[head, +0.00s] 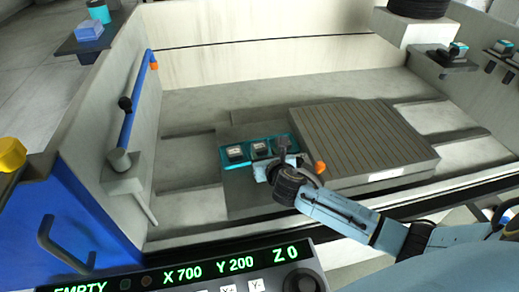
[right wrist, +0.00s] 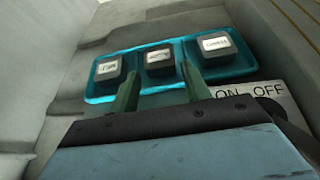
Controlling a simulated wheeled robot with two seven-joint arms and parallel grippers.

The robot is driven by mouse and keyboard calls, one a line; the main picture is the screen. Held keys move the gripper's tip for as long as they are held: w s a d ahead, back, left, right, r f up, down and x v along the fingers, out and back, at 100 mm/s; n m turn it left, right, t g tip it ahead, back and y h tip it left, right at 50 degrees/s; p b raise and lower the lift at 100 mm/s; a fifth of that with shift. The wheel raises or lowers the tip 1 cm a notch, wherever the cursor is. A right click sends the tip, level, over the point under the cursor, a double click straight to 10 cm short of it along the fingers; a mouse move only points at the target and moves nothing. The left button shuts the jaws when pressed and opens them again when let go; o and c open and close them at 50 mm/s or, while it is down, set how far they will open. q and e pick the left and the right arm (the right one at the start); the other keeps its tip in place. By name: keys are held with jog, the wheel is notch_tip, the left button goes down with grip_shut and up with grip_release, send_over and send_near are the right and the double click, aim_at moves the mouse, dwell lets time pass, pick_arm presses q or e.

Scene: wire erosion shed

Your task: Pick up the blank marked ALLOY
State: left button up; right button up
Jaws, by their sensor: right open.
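A teal tray (head: 226,164) holds three dark blanks with white labels in a row. The left blank (head: 236,153) and middle blank (head: 259,149) show in the head view; the right one is partly behind my gripper. In the right wrist view the tray (right wrist: 98,90) holds the left blank (right wrist: 108,67), middle blank (right wrist: 159,60) and right blank (right wrist: 216,45). The labels are too blurred to tell which reads ALLOY. My right gripper (head: 276,163) is open and empty; its fingers (right wrist: 159,72) point at the tray on either side of the middle blank. My left gripper is out of view.
A grooved grey block (head: 360,135) lies right of the tray. An ON OFF plate (right wrist: 258,95) is near my right finger. A blue wall with a handle (head: 75,225) stands left. A display panel (head: 215,270) reading EMPTY, X 700, Y 200, Z 0 is in front.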

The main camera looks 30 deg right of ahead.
aim_at(260, 147)
jog(key=b+x, duration=0.1)
jog(key=x, duration=0.3)
jog(key=shift+w, duration=0.4)
jog(key=shift+r, duration=0.15)
jog(key=c, duration=0.9)
